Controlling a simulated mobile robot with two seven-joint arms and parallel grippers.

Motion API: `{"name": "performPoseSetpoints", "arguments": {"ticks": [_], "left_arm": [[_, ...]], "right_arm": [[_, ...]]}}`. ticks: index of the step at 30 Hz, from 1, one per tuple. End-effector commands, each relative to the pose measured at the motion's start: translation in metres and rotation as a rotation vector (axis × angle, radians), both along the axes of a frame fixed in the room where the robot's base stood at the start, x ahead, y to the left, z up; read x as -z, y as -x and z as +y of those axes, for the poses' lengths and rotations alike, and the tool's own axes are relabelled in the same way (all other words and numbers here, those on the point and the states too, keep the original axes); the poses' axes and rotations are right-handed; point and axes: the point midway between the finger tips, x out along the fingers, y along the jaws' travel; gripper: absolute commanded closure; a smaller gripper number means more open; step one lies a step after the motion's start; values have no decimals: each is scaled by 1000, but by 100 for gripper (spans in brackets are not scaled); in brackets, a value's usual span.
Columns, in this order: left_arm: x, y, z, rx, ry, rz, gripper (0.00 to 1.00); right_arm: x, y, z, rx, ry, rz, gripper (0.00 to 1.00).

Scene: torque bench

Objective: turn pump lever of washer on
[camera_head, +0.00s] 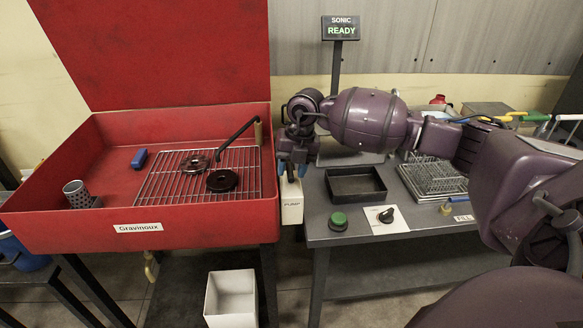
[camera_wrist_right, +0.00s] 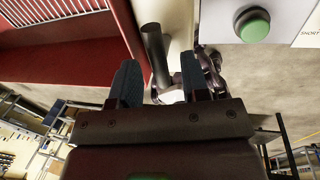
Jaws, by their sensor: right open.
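The red washer (camera_head: 60,228) stands at the left with its lid up. A white box marked PUMP (camera_head: 292,212) is at its right front corner, in the gap beside the grey bench. My right gripper (camera_head: 292,170) is just above this box, pointing down, and hides the lever in the head view. In the right wrist view, a dark cylindrical bar (camera_wrist_right: 156,52), which looks like the pump lever, lies between the fingertips of the open right gripper (camera_wrist_right: 160,78). I cannot tell whether a finger touches it. My left gripper is not in view.
The grey bench (camera_head: 345,237) holds a green button (camera_head: 338,221), a black knob on a white plate (camera_head: 386,215), a black tray (camera_head: 356,184) and a wire rack. A wire grid (camera_head: 160,188) spans the washer basin. A white bin (camera_head: 231,298) stands below.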

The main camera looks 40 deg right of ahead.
Motion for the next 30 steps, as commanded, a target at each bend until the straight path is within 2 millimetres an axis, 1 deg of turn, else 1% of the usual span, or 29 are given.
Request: {"name": "performPoseSetpoints", "arguments": {"ticks": [2, 5, 9, 10, 11, 20, 26, 30], "left_arm": [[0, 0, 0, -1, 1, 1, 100], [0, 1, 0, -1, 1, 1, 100], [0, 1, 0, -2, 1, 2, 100], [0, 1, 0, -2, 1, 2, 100], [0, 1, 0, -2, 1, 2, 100], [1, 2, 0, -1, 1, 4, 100], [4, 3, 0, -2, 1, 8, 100], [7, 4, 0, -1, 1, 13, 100]], "right_arm": [[0, 0, 0, 0, 0, 0, 58], [0, 0, 0, 0, 0, 0, 72], [0, 0, 0, 0, -1, 1, 93], [0, 0, 0, 0, -1, 1, 98], [0, 0, 0, 0, -1, 1, 100], [0, 0, 0, -29, -1, 1, 100], [1, 0, -1, -124, 0, 2, 100], [1, -1, -2, -234, 0, 3, 100]]}}
